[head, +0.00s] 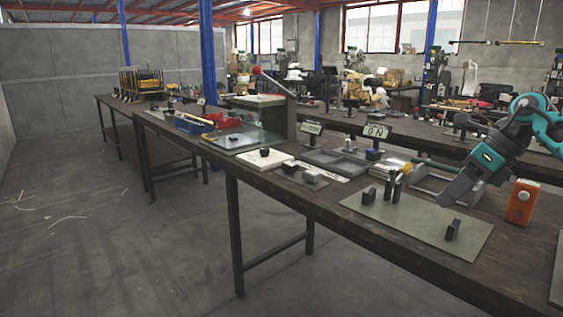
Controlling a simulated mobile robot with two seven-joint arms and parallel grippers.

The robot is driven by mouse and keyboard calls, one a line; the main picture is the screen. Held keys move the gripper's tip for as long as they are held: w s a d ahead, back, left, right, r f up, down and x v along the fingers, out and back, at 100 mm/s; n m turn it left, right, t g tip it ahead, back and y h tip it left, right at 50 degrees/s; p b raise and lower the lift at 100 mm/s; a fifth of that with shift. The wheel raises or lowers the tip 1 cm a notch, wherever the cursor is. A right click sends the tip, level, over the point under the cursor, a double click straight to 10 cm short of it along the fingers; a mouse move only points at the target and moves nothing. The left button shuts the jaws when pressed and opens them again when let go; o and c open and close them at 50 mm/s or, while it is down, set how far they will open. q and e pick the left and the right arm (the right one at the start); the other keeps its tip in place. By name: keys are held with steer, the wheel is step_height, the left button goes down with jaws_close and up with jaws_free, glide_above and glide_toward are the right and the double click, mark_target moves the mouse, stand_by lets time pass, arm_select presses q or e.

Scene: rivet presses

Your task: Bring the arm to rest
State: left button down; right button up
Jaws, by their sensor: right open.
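My right arm comes in from the right, teal and grey. Its right gripper (453,196) is open and points down and left over the back of the grey-green mat (390,221) on the workbench. No object shows between its fingers, though the fingertips are hard to make out. My left gripper is not in view.
Small dark upright pieces (452,230) stand on the mat. An orange device (521,202) stands right of the gripper. A grey tray (337,163), a display sign (376,131) and a press with a red-knobbed lever (263,113) are farther left.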

steer(key=s+a+f+m+t+y+p, duration=0.1)
steer(key=a+f+m+t+y+p, duration=0.2)
steer(key=a, duration=0.6)
steer(key=s+a+f+m+y, duration=0.1)
steer(key=a+f+m+y, duration=0.15)
steer(key=a+y, duration=0.45)
steer(key=s+a+f+m+t+y+p, duration=0.1)
steer(key=a+f+m+t+y+p, duration=0.2)
steer(key=a, duration=0.8)
arm_select(q)
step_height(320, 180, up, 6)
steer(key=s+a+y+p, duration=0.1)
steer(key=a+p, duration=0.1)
steer(key=p, duration=0.2)
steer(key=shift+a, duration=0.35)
arm_select(e)
steer(key=s+d+f+m+t+h, duration=0.1)
steer(key=s+d+f+m+h, duration=0.3)
steer(key=m, duration=1.2)
steer(key=s+d+f+m+t+h, duration=0.1)
steer(key=s+d+f+m+h, duration=0.3)
steer(key=s+f+m+h, duration=0.8)
steer(key=s+f+m, duration=0.3)
steer(key=s+m, duration=0.1)
steer(key=s, duration=0.2)
steer(key=shift+d+t+h, duration=0.3)
steer(key=shift+d+h, duration=0.05)
steer(key=shift+h, duration=0.05)
steer(key=shift+w+m, duration=0.1)
steer(key=shift+m, duration=0.15)
